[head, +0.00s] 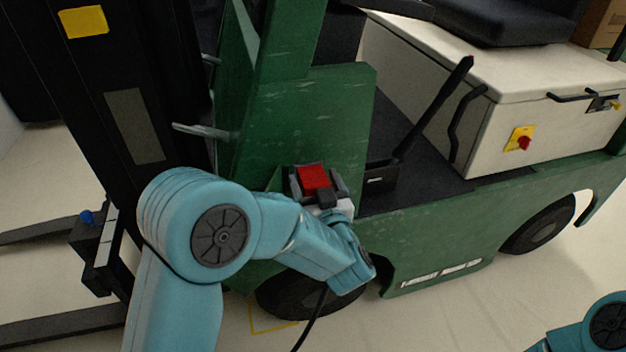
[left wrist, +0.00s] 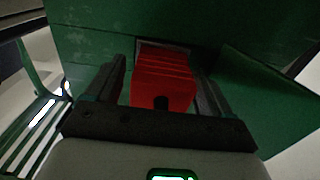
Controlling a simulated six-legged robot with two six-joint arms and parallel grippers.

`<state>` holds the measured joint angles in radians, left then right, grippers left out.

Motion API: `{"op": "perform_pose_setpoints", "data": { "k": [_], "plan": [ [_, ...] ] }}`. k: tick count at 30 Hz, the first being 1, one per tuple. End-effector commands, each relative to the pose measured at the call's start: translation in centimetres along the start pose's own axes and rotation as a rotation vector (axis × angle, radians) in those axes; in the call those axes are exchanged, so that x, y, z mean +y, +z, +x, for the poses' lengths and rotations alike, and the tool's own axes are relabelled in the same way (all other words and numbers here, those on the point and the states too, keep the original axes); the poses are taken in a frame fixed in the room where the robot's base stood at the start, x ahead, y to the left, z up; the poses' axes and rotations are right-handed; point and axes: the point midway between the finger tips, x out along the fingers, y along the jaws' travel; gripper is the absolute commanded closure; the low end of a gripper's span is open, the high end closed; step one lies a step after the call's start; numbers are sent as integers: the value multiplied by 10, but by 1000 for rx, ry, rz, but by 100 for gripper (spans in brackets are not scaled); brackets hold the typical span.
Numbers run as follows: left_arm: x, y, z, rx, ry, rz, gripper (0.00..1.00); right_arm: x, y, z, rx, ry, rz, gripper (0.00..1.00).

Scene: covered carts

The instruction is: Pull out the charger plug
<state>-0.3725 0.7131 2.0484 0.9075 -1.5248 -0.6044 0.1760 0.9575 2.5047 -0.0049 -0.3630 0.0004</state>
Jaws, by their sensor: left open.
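The charger plug (head: 313,177) is a red ribbed block on the side of the green forklift (head: 310,120). In the left wrist view, the plug (left wrist: 162,82) sits against a grey socket frame (left wrist: 165,45) in the green panel. My left gripper (head: 316,184) is open, with one dark finger on each side of the plug. In the left wrist view, gaps show between the plug and both fingers. A black cable (head: 317,315) hangs below my left wrist; its upper end is hidden. My right gripper is outside the picture.
The black mast (head: 110,100) and forks (head: 60,325) stand at left. A metal rod (head: 200,131) sticks out above my arm. A white battery box (head: 480,95) with a red switch (head: 523,142) is at right. Pale floor (head: 430,320) is free in front.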

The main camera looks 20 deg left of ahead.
Motion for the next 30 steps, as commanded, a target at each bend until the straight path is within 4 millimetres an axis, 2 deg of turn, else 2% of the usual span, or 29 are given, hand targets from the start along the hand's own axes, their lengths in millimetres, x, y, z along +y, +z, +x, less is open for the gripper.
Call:
{"op": "perform_pose_setpoints", "data": {
  "k": [1,10,11,15,17,30],
  "plan": [
    [-5,-6,7,13,-20,-15,18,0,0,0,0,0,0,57],
    [-6,-6,7,13,-21,-15,18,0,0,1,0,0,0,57],
    [-6,-6,7,13,-21,-15,25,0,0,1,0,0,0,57],
    [-6,-6,7,13,-21,-15,70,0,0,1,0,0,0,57],
    [-6,-6,7,13,-21,-15,87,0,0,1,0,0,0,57],
    [-6,-7,0,14,-19,-16,88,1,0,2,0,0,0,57]
  ]
}}
